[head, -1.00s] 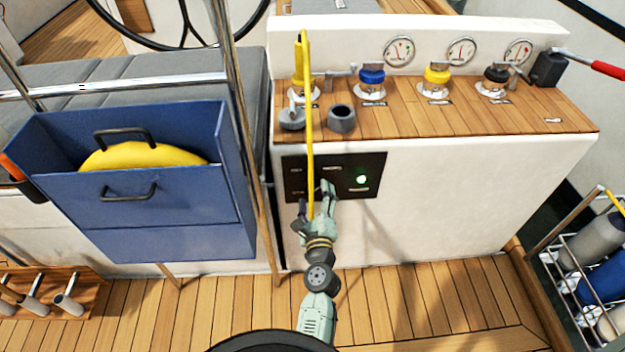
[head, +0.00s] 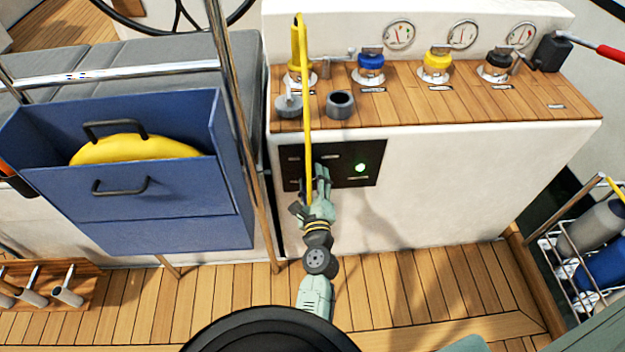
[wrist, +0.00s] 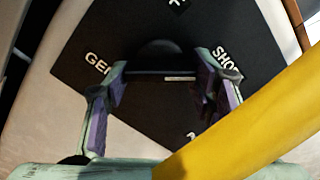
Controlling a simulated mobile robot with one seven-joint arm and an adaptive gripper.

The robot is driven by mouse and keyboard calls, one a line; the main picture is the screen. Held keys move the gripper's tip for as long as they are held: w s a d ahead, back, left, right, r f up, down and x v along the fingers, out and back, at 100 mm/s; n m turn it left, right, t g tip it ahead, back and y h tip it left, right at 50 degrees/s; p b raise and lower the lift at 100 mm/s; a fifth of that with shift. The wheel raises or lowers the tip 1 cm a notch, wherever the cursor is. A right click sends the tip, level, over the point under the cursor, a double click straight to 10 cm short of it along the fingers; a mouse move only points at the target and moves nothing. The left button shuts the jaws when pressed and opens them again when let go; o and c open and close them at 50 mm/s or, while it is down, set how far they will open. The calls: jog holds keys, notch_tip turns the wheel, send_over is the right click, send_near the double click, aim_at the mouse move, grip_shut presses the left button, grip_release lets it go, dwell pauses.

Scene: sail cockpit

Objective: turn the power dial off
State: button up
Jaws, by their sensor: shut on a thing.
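A black switch panel (head: 374,160) is set in the white console front, with a lit green lamp (head: 360,167). The black power dial (wrist: 158,52) shows in the wrist view, between printed labels that read in part "GE" and "SHO". My gripper (wrist: 166,82) is shut on the dial, with one finger on each side of it. In the head view my gripper (head: 321,172) reaches the left half of the panel and hides the dial.
A yellow hose or line (head: 306,110) hangs in front of the panel, close by my gripper, and crosses the wrist view. A blue bin (head: 170,215) stands left of the console. Winches and a grey cup (head: 340,107) are on the wooden top.

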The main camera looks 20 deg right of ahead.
jog(key=c, duration=0.4)
jog(key=shift+o, duration=0.2)
jog(key=shift+n, duration=0.3)
jog(key=n+b, duration=0.1)
jog(key=n, duration=0.2)
jog(key=shift+n+b, duration=0.3)
jog(key=shift+n, duration=0.1)
jog(key=n, duration=0.2)
jog(key=n+b, duration=0.1)
jog(key=n, duration=0.1)
jog(key=shift+r+n+b, duration=0.2)
jog(key=shift+n+b, duration=0.1)
jog(key=n+b, duration=0.2)
jog(key=n, duration=0.2)
jog(key=shift+r, duration=0.1)
jog(key=n+b, duration=0.1)
jog(key=n, duration=0.3)
jog(key=shift+r+n+b, duration=0.15)
jog(key=shift+n+b, duration=0.15)
jog(key=shift+b, duration=0.1)
